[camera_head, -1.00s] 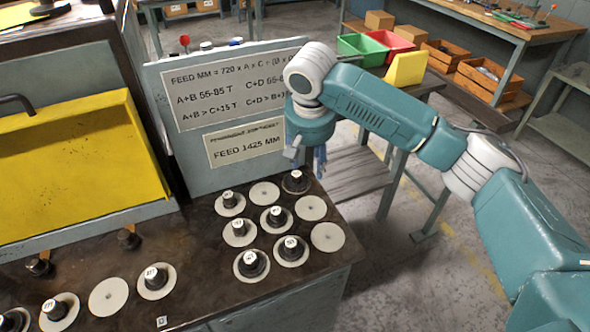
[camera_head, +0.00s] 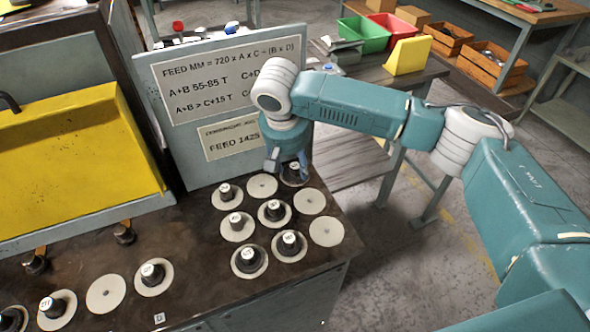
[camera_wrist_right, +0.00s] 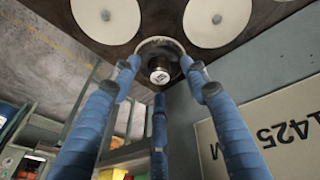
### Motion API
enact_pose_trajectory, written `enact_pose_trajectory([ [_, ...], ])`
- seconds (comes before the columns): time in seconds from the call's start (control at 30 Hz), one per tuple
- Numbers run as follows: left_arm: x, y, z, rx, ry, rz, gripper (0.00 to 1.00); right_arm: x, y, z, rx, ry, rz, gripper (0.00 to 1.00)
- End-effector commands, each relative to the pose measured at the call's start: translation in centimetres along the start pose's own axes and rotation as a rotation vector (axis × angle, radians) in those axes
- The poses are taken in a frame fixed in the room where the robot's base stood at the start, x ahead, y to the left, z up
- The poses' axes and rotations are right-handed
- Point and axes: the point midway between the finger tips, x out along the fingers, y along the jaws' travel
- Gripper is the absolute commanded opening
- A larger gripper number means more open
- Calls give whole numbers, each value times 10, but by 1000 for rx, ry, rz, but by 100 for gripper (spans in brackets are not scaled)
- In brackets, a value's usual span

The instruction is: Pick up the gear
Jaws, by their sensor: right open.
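A dark gear (camera_head: 293,175) with a white-topped hub sits at the back right corner of the bench, partly hidden by my right gripper (camera_head: 290,162). In the right wrist view the same gear's hub (camera_wrist_right: 158,68) shows between the blue fingers of my right gripper (camera_wrist_right: 160,82). The fingers are spread around the hub, with nothing held. Whether any finger touches the gear cannot be told. Several more hubbed gears, such as one (camera_head: 275,211) in front, stand on pale discs. My left gripper is out of view.
An upright sign panel (camera_head: 160,95) stands close behind and left of the gear. Bare pale discs (camera_head: 326,231) lie beside the gears. A yellow tray (camera_head: 80,150) is at left. Green (camera_head: 364,34) and red (camera_head: 392,33) bins stand on a table behind.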

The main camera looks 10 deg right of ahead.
Motion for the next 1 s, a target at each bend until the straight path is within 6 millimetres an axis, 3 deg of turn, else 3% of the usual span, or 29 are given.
enact_pose_trajectory([
  [0.13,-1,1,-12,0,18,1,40,10,0,0,0,0,0,45],
  [0.33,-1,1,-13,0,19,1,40,10,0,0,0,1,0,43],
  [0.5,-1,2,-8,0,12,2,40,10,0,0,0,1,0,9],
  [0.57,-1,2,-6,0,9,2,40,10,0,0,0,1,0,0],
  [1.0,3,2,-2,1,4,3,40,5,0,0,0,4,-3,0],
])
